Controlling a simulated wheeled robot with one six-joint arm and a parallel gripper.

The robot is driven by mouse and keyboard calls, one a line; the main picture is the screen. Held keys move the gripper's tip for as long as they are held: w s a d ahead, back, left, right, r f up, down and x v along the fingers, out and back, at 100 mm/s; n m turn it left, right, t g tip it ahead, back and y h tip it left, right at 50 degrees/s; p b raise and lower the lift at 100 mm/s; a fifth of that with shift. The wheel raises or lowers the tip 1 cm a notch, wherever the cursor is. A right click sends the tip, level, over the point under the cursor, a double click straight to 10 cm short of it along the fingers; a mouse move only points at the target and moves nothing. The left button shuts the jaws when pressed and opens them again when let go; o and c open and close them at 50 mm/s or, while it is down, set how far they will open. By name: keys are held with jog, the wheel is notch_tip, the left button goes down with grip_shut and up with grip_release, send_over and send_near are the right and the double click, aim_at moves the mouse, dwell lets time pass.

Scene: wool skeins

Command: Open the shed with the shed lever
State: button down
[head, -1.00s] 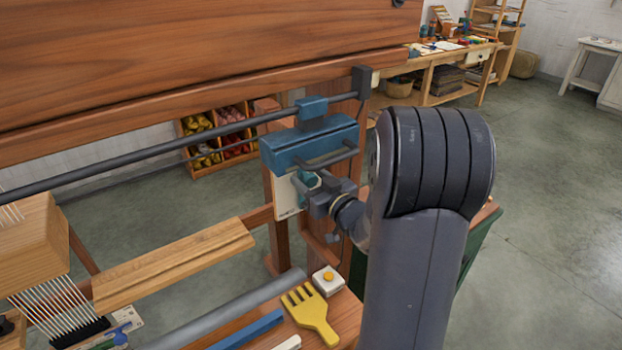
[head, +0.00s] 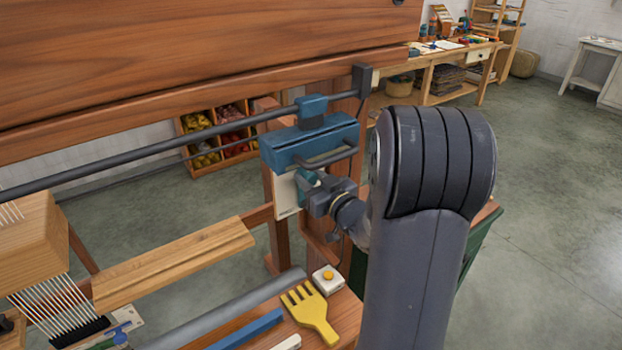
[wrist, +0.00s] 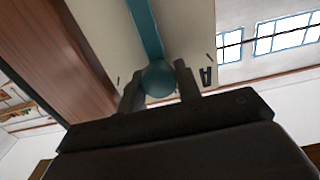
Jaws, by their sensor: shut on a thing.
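The shed lever is a teal bar (wrist: 145,28) ending in a round teal knob (wrist: 158,79). It stands in front of a cream plate (wrist: 190,28) that carries a dark letter A. My gripper (wrist: 159,84) is shut on the knob, one dark finger on each side. In the head view my gripper (head: 318,192) is at the cream plate (head: 284,196), just below a blue box with a handle (head: 310,146). Only a small teal part of the lever (head: 307,178) shows there; the gripper hides the rest.
A wooden beam (head: 180,60) and a dark rod (head: 150,150) run above and left of the gripper. Below lie a yellow fork-shaped comb (head: 312,308) and a white box with an orange button (head: 327,280). Open floor (head: 540,200) lies to the right.

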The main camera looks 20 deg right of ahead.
jog(key=shift+s+a+f+n+b, duration=0.2)
jog(key=shift+a+n+b, duration=0.6)
jog(key=shift+b, duration=0.7)
jog(key=shift+s+a+f+n+b, duration=0.1)
jog(key=shift+a+f+n+b, duration=0.2)
jog(key=shift+a+n+b, duration=0.85)
jog(key=n+b, duration=0.1)
jog(key=b, duration=0.1)
jog(key=a+n+b, duration=0.1)
jog(key=b, duration=0.1)
jog(key=shift+s+f, duration=0.2)
jog(key=c, duration=1)
grip_release()
jog(key=shift+c, duration=0.2)
jog(key=shift+s, duration=0.1)
jog(key=s+d, duration=0.2)
jog(key=s, duration=0.8)
jog(key=shift+s, duration=0.2)
